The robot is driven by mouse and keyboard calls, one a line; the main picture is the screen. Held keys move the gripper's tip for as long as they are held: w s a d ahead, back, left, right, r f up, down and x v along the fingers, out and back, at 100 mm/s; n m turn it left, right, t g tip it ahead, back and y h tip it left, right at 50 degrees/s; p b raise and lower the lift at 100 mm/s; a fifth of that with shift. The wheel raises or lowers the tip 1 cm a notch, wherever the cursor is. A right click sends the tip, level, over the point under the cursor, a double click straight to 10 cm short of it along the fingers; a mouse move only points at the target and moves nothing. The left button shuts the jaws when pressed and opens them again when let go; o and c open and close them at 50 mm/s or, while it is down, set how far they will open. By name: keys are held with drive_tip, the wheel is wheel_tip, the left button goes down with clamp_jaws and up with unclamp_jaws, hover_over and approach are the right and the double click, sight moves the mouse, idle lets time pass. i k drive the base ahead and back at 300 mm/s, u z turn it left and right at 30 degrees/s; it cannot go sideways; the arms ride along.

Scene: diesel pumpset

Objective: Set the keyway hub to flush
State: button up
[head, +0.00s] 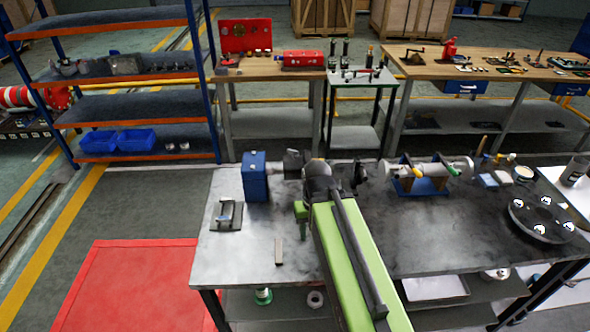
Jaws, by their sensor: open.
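I cannot tell for certain which part is the keyway hub. A silver cylinder with a shaft (432,171) lies on a blue stand (422,187), right of my arm on the grey workbench (250,253). My green arm and black wrist hide part of the bench and much of the gripper.
A blue box (255,177), a small device on a plate (227,215) and a grey bar (279,251) are on the bench's left. Small tools and a cup (524,174) stand at the back right. The front right is clear. A red floor mat (130,285) lies left.

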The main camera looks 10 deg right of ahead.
sight(293, 168)
drive_tip(key=k, duration=1.1)
drive_tip(key=u, duration=0.6)
drive_tip(key=i, duration=1.35)
drive_tip(key=u, duration=0.95)
